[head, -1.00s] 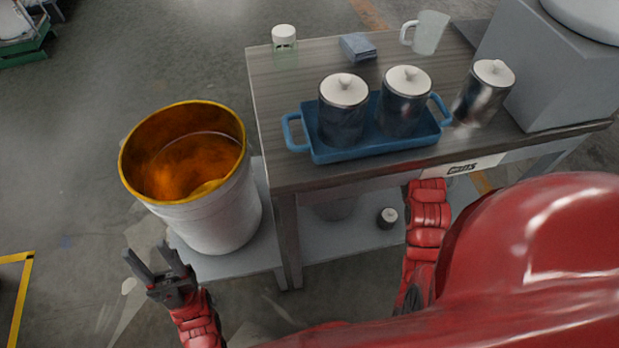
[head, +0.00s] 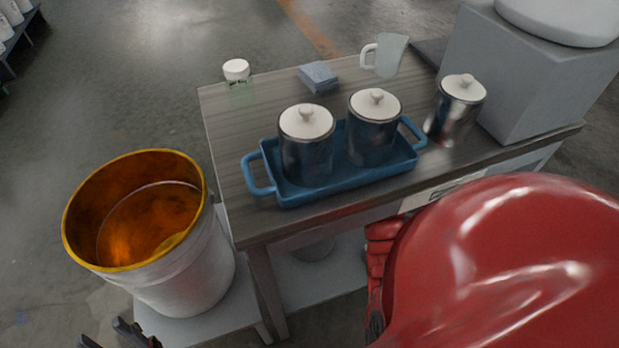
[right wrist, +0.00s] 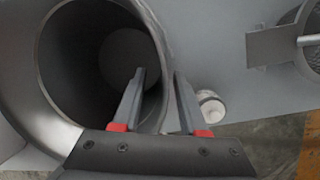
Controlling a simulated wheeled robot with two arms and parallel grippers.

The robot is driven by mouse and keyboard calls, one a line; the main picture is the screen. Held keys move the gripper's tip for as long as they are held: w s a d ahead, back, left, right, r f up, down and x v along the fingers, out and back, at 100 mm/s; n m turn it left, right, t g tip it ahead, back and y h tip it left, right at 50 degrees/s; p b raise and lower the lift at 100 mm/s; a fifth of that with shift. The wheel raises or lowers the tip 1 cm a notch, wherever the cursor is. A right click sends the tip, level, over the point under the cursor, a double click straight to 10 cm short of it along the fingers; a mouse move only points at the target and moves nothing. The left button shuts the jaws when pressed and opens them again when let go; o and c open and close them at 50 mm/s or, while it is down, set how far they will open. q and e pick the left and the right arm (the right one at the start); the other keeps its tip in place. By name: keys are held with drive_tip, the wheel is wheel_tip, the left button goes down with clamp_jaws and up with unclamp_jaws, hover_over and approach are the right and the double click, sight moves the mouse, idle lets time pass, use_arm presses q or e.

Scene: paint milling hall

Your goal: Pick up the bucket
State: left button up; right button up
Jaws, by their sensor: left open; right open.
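A large white bucket (head: 190,270) with a yellow rim and orange contents stands at the left of the table in the head view, upright on a low grey platform. My left gripper (head: 103,335) is open at the bottom edge, just below the bucket and apart from it; most of it is cut off. In the right wrist view my right gripper (right wrist: 162,85) is open at a grey metal open-topped vessel (right wrist: 60,125). One finger shows over its opening and the other outside its wall; I cannot tell whether they touch it. My right gripper is hidden in the head view.
The table (head: 228,165) holds a blue tray (head: 335,185) with two lidded canisters, a third canister (head: 455,110), a mug (head: 385,55), a blue block (head: 318,76) and a small jar (head: 237,75). A small white-capped item (right wrist: 210,105) lies beside the vessel.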

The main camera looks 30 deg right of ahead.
drive_tip(key=shift+x, duration=0.9)
clamp_jaws()
drive_tip(key=shift+r, duration=0.1)
idle(0.6)
